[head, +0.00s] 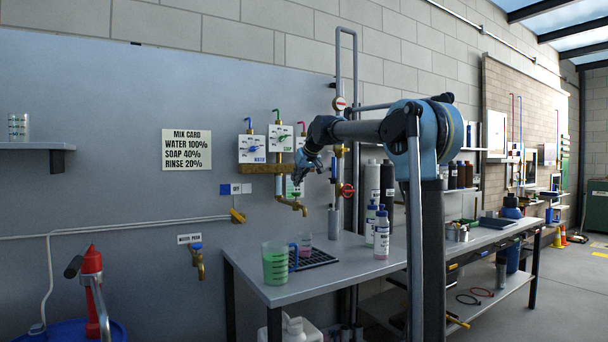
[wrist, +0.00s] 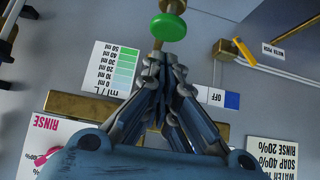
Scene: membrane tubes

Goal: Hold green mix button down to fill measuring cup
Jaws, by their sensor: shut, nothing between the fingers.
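The green mix button (wrist: 168,27) is a round green knob on a brass stem in the wrist view. My gripper (wrist: 158,50) is shut and empty, its fingertips just short of the button in that view; I cannot tell whether they touch. In the head view my gripper (head: 297,178) is at the wall panel, just above the brass spout (head: 298,207). A measuring cup with green liquid (head: 275,266) stands at the table's left end. A smaller clear cup with pinkish contents (head: 305,246) stands behind it, by the black drip grate (head: 318,258).
White dispenser boxes (head: 252,149) and brass pipework surround my gripper on the wall. A red valve wheel (head: 347,190) is close on the right. White bottles (head: 381,234) stand on the table (head: 345,274). A brass water tap (head: 198,262) is at lower left.

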